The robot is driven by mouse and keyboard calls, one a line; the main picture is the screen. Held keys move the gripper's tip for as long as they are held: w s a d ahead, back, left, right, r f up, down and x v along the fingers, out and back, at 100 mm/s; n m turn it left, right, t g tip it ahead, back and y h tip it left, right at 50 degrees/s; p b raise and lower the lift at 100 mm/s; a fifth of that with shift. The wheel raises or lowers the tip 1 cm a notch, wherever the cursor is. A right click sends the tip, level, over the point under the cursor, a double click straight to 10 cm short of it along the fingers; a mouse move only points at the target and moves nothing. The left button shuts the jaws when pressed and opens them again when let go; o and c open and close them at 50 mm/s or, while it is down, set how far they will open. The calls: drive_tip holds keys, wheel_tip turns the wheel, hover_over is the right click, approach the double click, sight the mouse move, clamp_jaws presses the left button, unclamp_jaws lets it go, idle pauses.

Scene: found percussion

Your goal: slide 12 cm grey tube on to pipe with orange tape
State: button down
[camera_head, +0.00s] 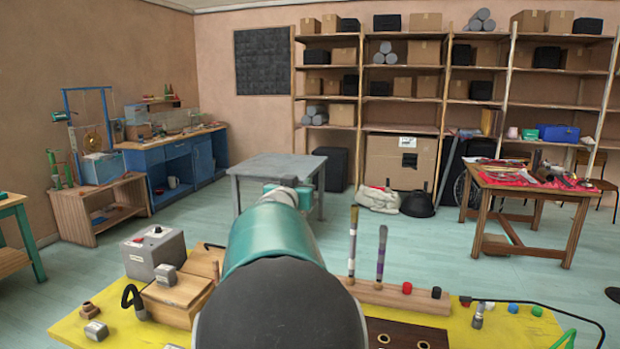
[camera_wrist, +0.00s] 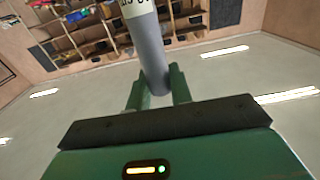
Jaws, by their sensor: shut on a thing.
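My gripper (camera_wrist: 160,88) shows in the wrist view with its two green fingers shut on a grey tube (camera_wrist: 151,52). The tube points up and away and carries a white label at its upper part; the lettering is cut off, so I cannot read its length. In the head view my teal arm fills the middle foreground and hides the gripper and most of what it holds. A wooden rack (camera_head: 400,297) holds two upright pipes: one with a tan-yellow top (camera_head: 353,240) and one with a purple band (camera_head: 381,252). I see no clearly orange tape; the arm may hide other pipes.
The yellow bench top (camera_head: 515,330) also bears a grey box (camera_head: 154,254) with a knob, a wooden box (camera_head: 175,296), a dark brown block (camera_head: 400,335) with holes and several coloured caps. A grey table (camera_head: 270,165) stands beyond. Open floor lies behind the bench.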

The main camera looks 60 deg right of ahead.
drive_tip(key=shift+s+d+r, duration=0.15)
drive_tip(key=shift+s+r, duration=0.45)
drive_tip(key=shift+s, duration=0.05)
drive_tip(key=shift+s+d+r, duration=0.15)
drive_tip(key=shift+s+r, duration=0.4)
drive_tip(key=shift+s, duration=0.05)
drive_tip(key=shift+a, duration=0.1)
drive_tip(key=shift+f, duration=4.55)
drive_tip(key=c, duration=1.2)
unclamp_jaws()
drive_tip(key=shift+o, duration=0.2)
